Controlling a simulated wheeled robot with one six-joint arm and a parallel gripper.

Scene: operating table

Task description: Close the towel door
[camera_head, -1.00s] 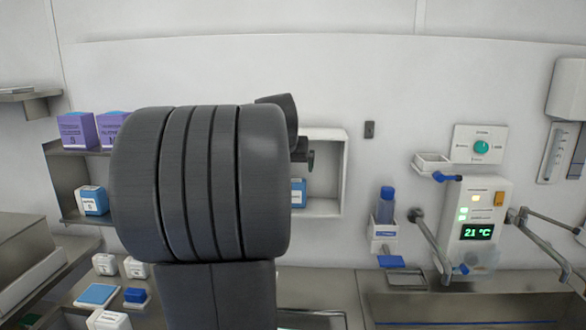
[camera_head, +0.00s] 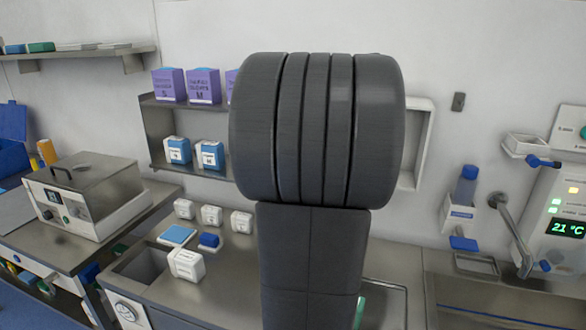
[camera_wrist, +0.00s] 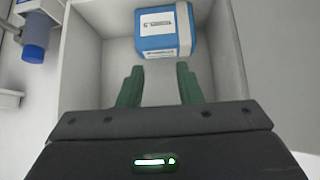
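A white open-fronted wall box (camera_head: 424,140) shows its right side in the head view; my dark arm hides the rest of it. In the wrist view, the open white box (camera_wrist: 85,75) holds a blue pack with white labels (camera_wrist: 165,32) at its far end. My gripper (camera_wrist: 160,78) is open and empty, its green fingers spread and pointing toward the pack, short of it. Whether the fingers are inside the box or just in front of it, I cannot tell. My gripper is hidden in the head view. I cannot make out a towel door for certain in either view.
A metal wall shelf (camera_head: 157,135) with purple and blue boxes is left of my arm. A steel counter (camera_head: 225,290) below carries white containers (camera_head: 186,264). Right of the box are a blue-capped bottle (camera_head: 467,185) and a unit with a green display (camera_head: 568,228).

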